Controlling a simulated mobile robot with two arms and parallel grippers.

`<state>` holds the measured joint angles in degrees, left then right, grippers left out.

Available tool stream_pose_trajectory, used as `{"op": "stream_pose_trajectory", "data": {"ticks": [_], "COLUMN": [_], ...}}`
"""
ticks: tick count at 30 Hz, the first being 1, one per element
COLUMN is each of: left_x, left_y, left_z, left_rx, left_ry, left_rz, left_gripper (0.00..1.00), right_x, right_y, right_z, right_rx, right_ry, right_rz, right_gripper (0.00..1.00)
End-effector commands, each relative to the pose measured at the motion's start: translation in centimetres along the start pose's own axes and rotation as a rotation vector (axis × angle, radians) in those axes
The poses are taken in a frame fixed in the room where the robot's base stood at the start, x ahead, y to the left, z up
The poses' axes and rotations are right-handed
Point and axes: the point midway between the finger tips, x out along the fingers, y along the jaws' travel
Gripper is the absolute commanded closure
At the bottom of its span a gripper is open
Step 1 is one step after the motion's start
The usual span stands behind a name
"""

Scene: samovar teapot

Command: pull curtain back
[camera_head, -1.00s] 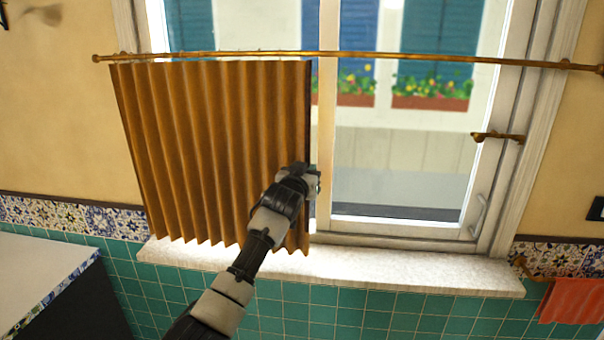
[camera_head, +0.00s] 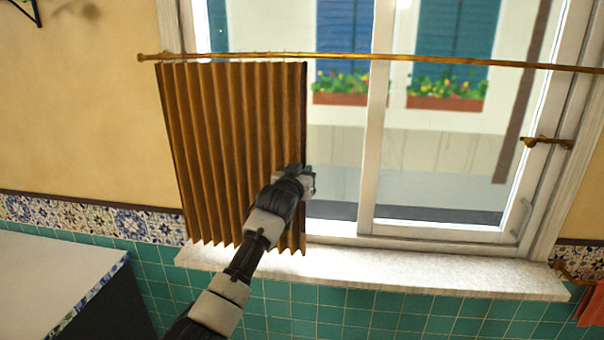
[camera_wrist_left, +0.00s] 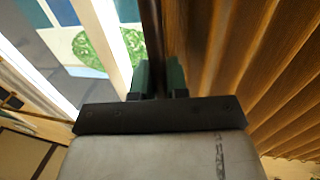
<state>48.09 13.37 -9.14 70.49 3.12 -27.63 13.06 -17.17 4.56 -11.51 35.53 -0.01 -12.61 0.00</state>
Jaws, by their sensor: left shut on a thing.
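The brown pleated curtain (camera_head: 225,140) hangs from a brass rod (camera_head: 400,58) across the window. It covers the left part of the window, bunched in narrow folds. My left gripper (camera_head: 308,180) is at the curtain's right edge, in its lower half. In the left wrist view the gripper (camera_wrist_left: 158,80) is shut on the dark edge of the curtain (camera_wrist_left: 240,70), with folds spreading to the right. The fingertips are partly hidden by the curtain edge. My right gripper is not in view.
The window (camera_head: 440,170) is uncovered right of the curtain. A pale stone sill (camera_head: 400,275) runs below it. A counter (camera_head: 50,275) stands at lower left. A brass holder (camera_head: 548,142) is on the right frame, and an orange cloth (camera_head: 592,305) hangs at lower right.

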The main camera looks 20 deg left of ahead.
Motion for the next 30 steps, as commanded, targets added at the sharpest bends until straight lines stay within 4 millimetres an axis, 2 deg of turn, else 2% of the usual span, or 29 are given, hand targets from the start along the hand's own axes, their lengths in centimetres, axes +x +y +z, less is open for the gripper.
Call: {"op": "stream_pose_trajectory", "data": {"ticks": [3,4,8,20,26,30], "left_x": [0.0,0.0,0.0,-0.5,-2.7,-4.9], "left_y": [0.0,0.0,0.1,0.1,0.0,0.0], "left_z": [-0.1,-0.1,-0.1,0.1,0.3,0.3], "left_rx": [0.0,0.0,0.001,0.001,0.002,0.002], "left_ry": [0.002,0.002,0.001,0.001,0.001,0.002], "left_rz": [0.001,0.001,0.001,0.001,0.001,0.0], "left_gripper": [1.0,0.83,0.63,0.62,0.62,0.62], "right_x": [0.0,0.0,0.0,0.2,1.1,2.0], "right_y": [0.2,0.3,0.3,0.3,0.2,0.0], "right_z": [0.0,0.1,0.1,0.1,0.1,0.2], "right_rx": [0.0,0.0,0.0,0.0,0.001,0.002], "right_ry": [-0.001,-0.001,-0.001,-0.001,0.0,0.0], "right_rz": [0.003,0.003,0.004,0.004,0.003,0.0], "right_gripper": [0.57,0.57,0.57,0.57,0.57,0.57]}}
